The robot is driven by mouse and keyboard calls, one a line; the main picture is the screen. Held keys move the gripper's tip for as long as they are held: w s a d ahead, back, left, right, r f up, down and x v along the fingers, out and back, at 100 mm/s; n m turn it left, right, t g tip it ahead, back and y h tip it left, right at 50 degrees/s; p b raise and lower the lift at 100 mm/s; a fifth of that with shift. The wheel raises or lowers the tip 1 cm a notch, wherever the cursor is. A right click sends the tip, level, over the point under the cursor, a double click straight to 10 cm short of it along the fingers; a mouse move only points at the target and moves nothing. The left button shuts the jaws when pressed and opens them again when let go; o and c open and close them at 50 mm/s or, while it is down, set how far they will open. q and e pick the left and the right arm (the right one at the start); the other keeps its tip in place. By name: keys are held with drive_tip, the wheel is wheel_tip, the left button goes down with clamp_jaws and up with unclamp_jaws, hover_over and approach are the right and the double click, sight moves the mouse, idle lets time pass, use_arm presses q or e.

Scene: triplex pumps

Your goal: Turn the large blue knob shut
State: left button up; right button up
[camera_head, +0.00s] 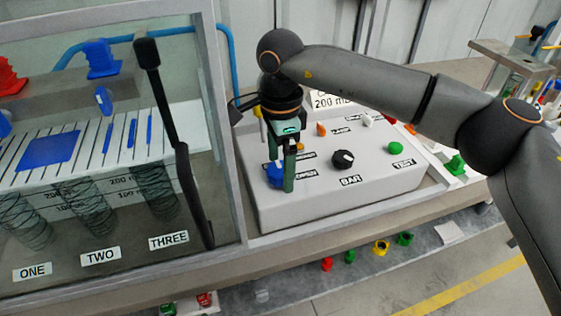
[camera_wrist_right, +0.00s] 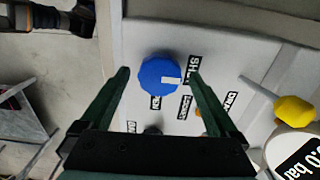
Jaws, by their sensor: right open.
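The large blue knob (camera_head: 275,176) sits at the left front of the white control panel (camera_head: 330,205). In the right wrist view the blue knob (camera_wrist_right: 159,75) has a white mark on its face and labels beside it. My right gripper (camera_head: 281,172) points down at the knob and hides part of it in the head view. In the wrist view its two green fingers (camera_wrist_right: 159,73) are apart, with the knob between their tips. I cannot tell whether they touch it. My left gripper is not in view.
The panel also carries a black knob (camera_head: 343,159), a green button (camera_head: 397,149) and an orange switch (camera_head: 321,129). A glass-fronted cabinet (camera_head: 228,130) stands close on the left. Several coloured parts lie below the front edge. A yellow knob (camera_wrist_right: 295,110) shows at right in the wrist view.

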sight(281, 169)
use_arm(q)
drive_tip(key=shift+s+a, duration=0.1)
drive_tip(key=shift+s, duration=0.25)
use_arm(e)
wheel_tip(281, 169, up, 12)
drive_tip(key=shift+r, duration=0.25)
